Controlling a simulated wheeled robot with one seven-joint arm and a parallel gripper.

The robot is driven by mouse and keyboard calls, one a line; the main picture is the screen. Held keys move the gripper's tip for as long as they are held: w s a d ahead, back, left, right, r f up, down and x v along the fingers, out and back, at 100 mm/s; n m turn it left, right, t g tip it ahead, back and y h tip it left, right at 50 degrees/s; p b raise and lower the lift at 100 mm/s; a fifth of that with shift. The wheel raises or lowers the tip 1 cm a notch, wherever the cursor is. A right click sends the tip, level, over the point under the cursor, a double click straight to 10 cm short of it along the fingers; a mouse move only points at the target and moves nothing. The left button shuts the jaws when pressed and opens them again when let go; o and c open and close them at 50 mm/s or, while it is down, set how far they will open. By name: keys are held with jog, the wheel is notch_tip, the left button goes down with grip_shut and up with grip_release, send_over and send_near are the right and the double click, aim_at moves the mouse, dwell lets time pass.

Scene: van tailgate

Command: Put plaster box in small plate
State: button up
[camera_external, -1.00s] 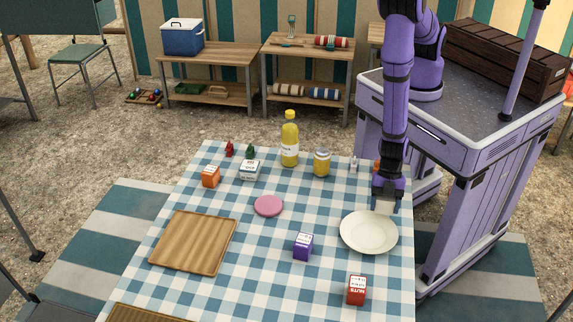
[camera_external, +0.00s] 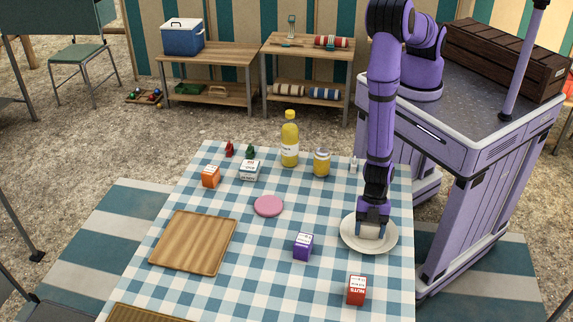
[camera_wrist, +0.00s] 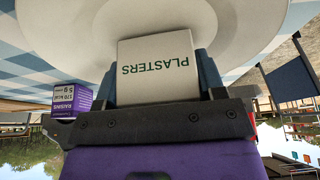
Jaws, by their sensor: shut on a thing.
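The white plaster box (camera_external: 369,233) is in my gripper (camera_external: 371,222), low over the round white plate (camera_external: 352,238). In the wrist view the box (camera_wrist: 155,65) shows the word PLASTERS upside down between the jaws, with the white plate (camera_wrist: 240,42) behind it. My gripper is shut on the box. I cannot tell whether the box touches the plate. A flat pink disc (camera_external: 268,206), smaller than the white plate, lies left of it.
A purple raisins box (camera_external: 303,247) stands left of the plate and a red nuts box (camera_external: 357,290) in front. A jar (camera_external: 321,163), a yellow bottle (camera_external: 289,140) and small boxes stand at the back. A wooden tray (camera_external: 194,242) lies at the left.

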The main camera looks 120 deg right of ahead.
jog(key=o, duration=0.9)
jog(key=shift+f, duration=0.15)
jog(key=v, duration=1.2)
